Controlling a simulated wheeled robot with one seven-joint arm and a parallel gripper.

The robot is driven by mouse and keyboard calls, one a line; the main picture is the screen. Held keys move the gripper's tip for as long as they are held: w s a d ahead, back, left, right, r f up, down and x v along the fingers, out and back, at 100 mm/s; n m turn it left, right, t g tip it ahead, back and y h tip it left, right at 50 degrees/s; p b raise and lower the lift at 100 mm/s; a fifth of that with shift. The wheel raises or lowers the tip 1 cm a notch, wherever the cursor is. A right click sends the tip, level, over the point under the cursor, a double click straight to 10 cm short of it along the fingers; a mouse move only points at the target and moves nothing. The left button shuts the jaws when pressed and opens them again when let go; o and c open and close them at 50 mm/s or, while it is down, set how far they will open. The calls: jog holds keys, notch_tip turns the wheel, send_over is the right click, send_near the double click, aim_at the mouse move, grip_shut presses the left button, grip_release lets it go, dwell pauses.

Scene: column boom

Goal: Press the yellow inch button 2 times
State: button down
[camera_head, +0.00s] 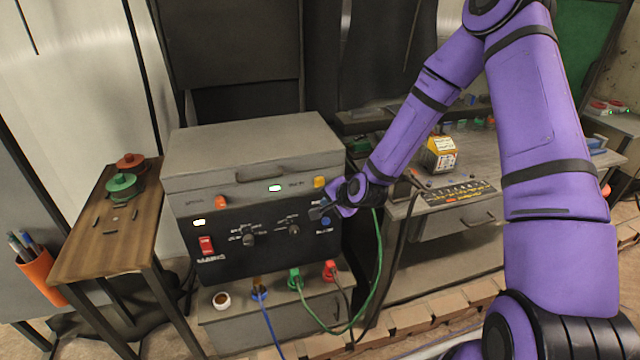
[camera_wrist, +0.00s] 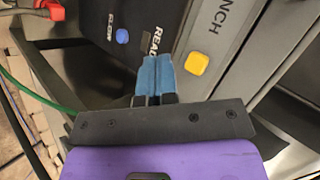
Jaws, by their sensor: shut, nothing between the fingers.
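The yellow inch button (camera_wrist: 196,63) is a rounded square on a grey strip beside the word INCH in the wrist view. In the head view the yellow button (camera_head: 319,182) sits at the upper right of the grey and black machine front. My gripper (camera_wrist: 152,62) is shut and empty, its blue fingertips together over the black panel near the word READY. The fingertips are to the left of the yellow button in the wrist view and apart from it. In the head view my gripper (camera_head: 314,212) is just below the button, in front of the panel's right edge.
A blue button (camera_wrist: 122,36) is close to the fingers on the black panel. The panel also bears a red switch (camera_head: 206,245), knobs and an orange lamp (camera_head: 221,202). Green, red and blue cables hang below. A workbench (camera_head: 480,171) stands right, a wooden table (camera_head: 95,262) left.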

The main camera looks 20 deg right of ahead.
jog(key=shift+w, duration=2.55)
jog(key=shift+w, duration=0.1)
jog(key=shift+w, duration=0.35)
jog(key=shift+w, duration=0.5)
dwell(0.8)
jog(key=shift+s, duration=0.95)
jog(key=shift+s, duration=2.5)
